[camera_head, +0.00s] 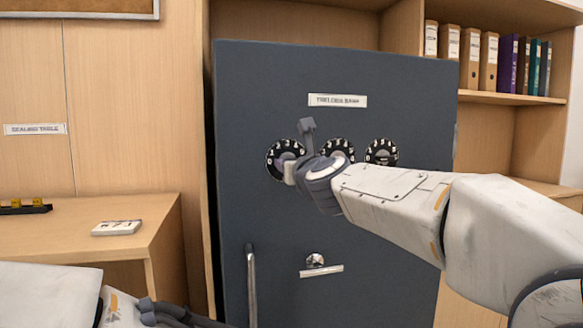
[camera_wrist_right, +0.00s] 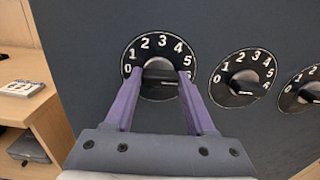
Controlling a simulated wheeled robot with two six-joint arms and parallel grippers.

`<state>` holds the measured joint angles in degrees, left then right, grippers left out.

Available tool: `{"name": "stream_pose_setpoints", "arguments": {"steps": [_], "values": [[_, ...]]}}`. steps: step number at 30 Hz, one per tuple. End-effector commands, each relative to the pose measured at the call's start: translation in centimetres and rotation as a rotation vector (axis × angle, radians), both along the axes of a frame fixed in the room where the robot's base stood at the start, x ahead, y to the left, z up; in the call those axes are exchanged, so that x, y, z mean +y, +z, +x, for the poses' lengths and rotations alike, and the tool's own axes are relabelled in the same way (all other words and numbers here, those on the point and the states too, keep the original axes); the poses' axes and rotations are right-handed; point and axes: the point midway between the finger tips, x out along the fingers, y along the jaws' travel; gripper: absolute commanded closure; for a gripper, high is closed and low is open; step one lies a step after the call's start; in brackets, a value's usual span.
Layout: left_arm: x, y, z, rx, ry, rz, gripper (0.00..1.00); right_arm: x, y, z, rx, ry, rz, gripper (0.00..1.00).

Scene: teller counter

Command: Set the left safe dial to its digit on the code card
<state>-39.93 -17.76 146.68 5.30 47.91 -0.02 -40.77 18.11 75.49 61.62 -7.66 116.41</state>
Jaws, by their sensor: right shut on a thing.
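The dark grey safe door carries three black dials with white numerals. The left dial (camera_head: 279,161) is also large in the right wrist view (camera_wrist_right: 160,47). My right gripper (camera_head: 290,172) is at the left dial, its purple fingers (camera_wrist_right: 158,80) on both sides of the grey knob, shut on it. The fingers hide part of the dial's lower rim, and I cannot tell for sure which digit the knob points to. The code card (camera_head: 117,228) lies on the wooden desk, its print too small to read surely. My left gripper (camera_head: 165,312) is low at the left, partly cut off.
The middle dial (camera_head: 338,150) is partly behind my right wrist, and the right dial (camera_head: 381,153) is beyond it. A vertical handle (camera_head: 251,287) and a small lock (camera_head: 315,261) are lower on the door. A dark tray (camera_head: 22,208) is on the desk (camera_head: 80,222).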

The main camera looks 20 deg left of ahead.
Motion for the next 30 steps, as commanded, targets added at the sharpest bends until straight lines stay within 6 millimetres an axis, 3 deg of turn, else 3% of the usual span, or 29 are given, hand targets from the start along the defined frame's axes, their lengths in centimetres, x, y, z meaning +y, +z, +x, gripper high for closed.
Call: {"name": "stream_pose_setpoints", "arguments": {"steps": [19, 20, 22, 30], "values": [[0.0, -0.23, 0.0, 0.0, 0.0, 0.0, 0.5, 0.16, -0.36, -0.02, 0.036, 0.004, 0.043, 1.0], [0.0, -0.23, 0.0, 0.0, 0.0, 0.0, 0.5, 0.16, -0.36, -0.02, 0.036, 0.004, 0.043, 0.41], [0.0, -0.23, 0.0, 0.0, 0.0, 0.0, 0.5, 0.15, -0.33, -0.02, 0.036, 0.003, 0.043, 0.15], [0.0, -0.23, 0.0, 0.0, 0.0, 0.0, 0.5, 0.04, -0.15, 0.0, 0.033, 0.001, 0.043, 0.15]]}}
